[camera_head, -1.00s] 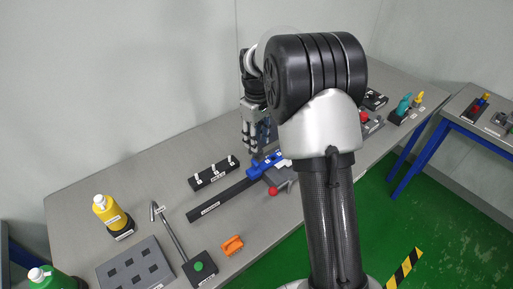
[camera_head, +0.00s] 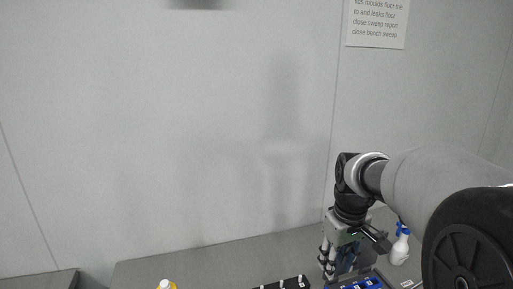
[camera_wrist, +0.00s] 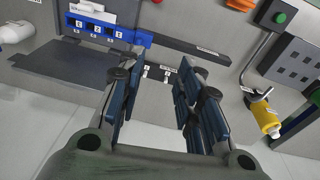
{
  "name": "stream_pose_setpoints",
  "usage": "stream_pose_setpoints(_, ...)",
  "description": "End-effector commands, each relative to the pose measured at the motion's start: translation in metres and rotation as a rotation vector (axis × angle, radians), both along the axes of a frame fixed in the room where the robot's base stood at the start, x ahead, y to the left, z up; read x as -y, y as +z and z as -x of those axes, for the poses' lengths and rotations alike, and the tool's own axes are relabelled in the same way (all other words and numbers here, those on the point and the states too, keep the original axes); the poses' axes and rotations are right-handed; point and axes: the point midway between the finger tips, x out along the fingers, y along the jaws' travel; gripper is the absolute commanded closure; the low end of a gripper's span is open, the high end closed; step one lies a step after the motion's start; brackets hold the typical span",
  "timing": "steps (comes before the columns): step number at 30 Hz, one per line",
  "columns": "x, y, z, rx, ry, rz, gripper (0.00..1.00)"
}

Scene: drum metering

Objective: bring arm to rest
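My gripper (camera_head: 340,258) hangs pointing down above the bench at the lower right of the head view, in front of the wall. In the wrist view my gripper (camera_wrist: 158,78) has its two dark blue fingers spread apart, with nothing held between them. The bench surface and small white labels show through the gap. A blue numbered block (camera_wrist: 108,36) lies beyond the left finger in the wrist view. Its blue part (camera_head: 367,284) also shows at the bottom of the head view. The head view cuts off most of the bench.
A white spray bottle (camera_head: 400,248) stands right of my gripper. A yellow bottle (camera_wrist: 264,116), a grey panel (camera_wrist: 298,62), a green-button box (camera_wrist: 276,15) and a dark rail (camera_wrist: 188,48) lie on the bench. A strip with white pegs (camera_head: 284,284) is partly cut off.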

Motion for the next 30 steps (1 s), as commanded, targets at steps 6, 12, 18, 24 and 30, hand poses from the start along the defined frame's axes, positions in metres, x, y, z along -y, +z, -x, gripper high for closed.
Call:
stream_pose_setpoints(6, -0.026, 0.044, 0.087, 0.106, -0.109, -0.017, 0.67)
stream_pose_setpoints(12, -0.043, 0.05, 0.166, 0.194, -0.207, -0.049, 0.67)
stream_pose_setpoints(18, -0.051, 0.035, 0.221, 0.258, -0.286, -0.084, 0.67)
stream_pose_setpoints(24, -0.054, 0.024, 0.242, 0.284, -0.319, -0.101, 0.67)
stream_pose_setpoints(30, -0.054, 0.024, 0.243, 0.284, -0.322, -0.102, 0.67)
